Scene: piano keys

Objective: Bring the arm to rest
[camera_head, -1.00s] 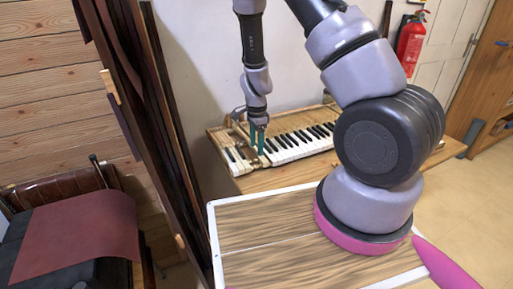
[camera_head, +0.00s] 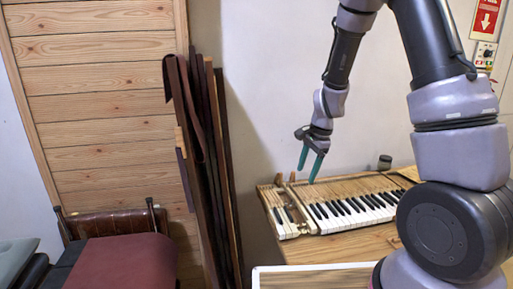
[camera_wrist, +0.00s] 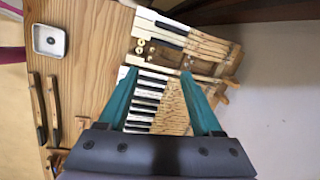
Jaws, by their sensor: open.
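My gripper (camera_head: 306,176) is open, with two teal fingers spread and pointing down above the left part of the piano keyboard. Nothing shows between the fingers. The keyboard (camera_head: 350,210) has white and black keys on a wooden frame and lies on a wooden table (camera_head: 340,246). A shorter block of keys (camera_head: 284,212) sits at its left end, beside a gap. In the wrist view, my open fingers (camera_wrist: 158,75) show in front of the keyboard (camera_wrist: 150,101), partly covering it. The shorter key block (camera_wrist: 180,38) is beyond the fingertips.
A small square metal dish (camera_wrist: 49,41) and wooden-handled tools (camera_wrist: 38,103) lie on the table in the wrist view. A dark jar (camera_head: 385,162) stands behind the keyboard. Tall dark boards (camera_head: 210,165) lean at the wall. A red-brown chair (camera_head: 120,262) is at lower left.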

